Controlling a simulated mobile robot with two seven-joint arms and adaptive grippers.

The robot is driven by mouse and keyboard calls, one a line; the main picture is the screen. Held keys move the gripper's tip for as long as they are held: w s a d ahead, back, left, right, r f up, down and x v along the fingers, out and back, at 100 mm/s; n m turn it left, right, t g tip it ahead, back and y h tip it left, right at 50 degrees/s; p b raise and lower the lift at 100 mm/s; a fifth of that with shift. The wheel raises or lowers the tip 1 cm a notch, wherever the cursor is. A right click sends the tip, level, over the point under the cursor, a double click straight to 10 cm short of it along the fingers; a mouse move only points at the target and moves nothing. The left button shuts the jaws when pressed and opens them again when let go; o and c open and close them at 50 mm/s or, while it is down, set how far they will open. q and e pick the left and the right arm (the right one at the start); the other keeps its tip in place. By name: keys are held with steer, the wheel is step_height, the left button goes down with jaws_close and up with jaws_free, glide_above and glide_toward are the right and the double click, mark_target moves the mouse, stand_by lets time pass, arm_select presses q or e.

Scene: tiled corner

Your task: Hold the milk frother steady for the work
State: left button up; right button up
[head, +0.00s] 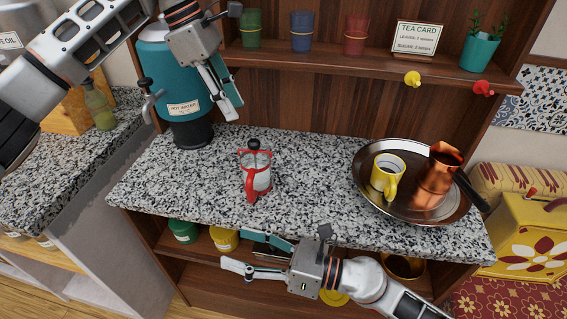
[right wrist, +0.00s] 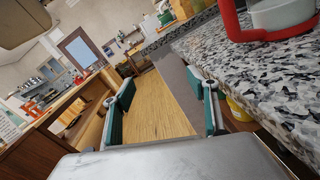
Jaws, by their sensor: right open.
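The milk frother (head: 262,180), a pale vessel with a red frame, red handle and dark knob, stands upright on the speckled counter, left of its middle. Its lower part, with the red handle and base, also shows at the top right of the right wrist view (right wrist: 285,14). My left gripper (head: 236,111) hangs above and left of the frother, in front of the teal urn; its fingers look apart, with nothing between them. My right gripper (head: 244,254) is open and empty in front of the counter's front edge, lower than the frother and apart from it.
A teal hot-water urn (head: 164,75) stands at the back left. A round metal tray (head: 364,186) at the right holds a yellow mug (head: 385,177) and a copper pot (head: 436,178). The counter (head: 315,190) is clear between frother and tray. A shelf (head: 320,61) with cups runs above.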

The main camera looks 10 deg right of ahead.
step_height(320, 180, up, 8)
steer(key=w+n, duration=0.1)
steer(key=n, duration=0.3)
steer(key=m+t+h, duration=0.2)
steer(key=m+t, duration=0.1)
glide_toward(243, 149)
steer(key=x, duration=1)
steer(key=shift+w+a, duration=0.25)
jaws_close()
